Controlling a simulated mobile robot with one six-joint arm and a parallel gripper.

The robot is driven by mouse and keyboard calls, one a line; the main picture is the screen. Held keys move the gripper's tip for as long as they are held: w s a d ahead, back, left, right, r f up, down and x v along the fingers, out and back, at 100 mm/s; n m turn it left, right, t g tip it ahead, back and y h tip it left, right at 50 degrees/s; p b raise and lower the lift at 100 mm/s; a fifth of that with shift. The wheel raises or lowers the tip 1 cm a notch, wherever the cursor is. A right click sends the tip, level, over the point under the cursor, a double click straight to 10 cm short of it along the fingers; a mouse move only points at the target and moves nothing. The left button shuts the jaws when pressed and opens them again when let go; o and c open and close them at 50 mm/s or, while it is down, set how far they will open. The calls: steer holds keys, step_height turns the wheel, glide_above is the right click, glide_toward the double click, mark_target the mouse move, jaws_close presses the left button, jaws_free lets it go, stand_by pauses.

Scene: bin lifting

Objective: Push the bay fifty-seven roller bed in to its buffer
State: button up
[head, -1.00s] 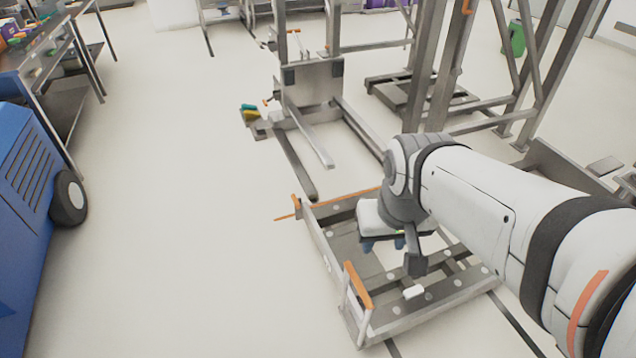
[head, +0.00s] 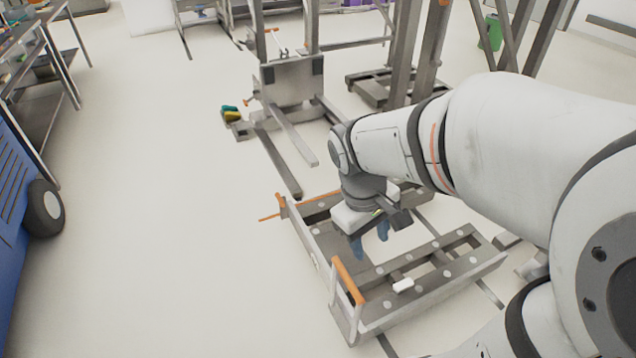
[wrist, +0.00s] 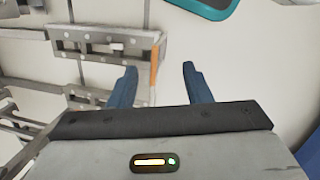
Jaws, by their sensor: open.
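A low grey metal frame with round studs, which looks like the roller bed (head: 318,257), lies on the floor in the middle of the head view. An orange-topped handle (head: 348,280) stands at its near left corner. No bay number is readable. My gripper (head: 370,243) is open and empty, with its blue fingers pointing down above the frame; it covers part of the bed.
A forked grey lift (head: 291,85) stands behind the frame, its forks reaching toward it. Yellow and teal items (head: 231,114) lie beside it. A blue wheeled machine (head: 18,190) is at the left edge. The pale floor between is clear. A teal-edged object (wrist: 190,12) shows in the wrist view.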

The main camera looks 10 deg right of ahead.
steer(key=w+d+f+n+g+h+b, duration=0.1)
steer(key=w+f+n+g+h+b, duration=0.1)
steer(key=w+f+n+b, duration=0.3)
steer(key=d+f+n+g+h, duration=0.1)
steer(key=f+n+h, duration=0.15)
steer(key=f, duration=0.45)
steer(key=n+t+h+b, duration=0.9)
steer(key=n+h+b, duration=0.5)
steer(key=n, duration=1.3)
glide_toward(347, 280)
steer(key=w+d+y, duration=0.1)
steer(key=w+d, duration=0.1)
steer(key=d, duration=0.1)
steer(key=shift+m, duration=0.25)
steer(key=b+x, duration=0.2)
steer(key=x, duration=0.5)
steer(key=shift+s, duration=0.2)
steer(key=shift+c, duration=0.3)
jaws_close()
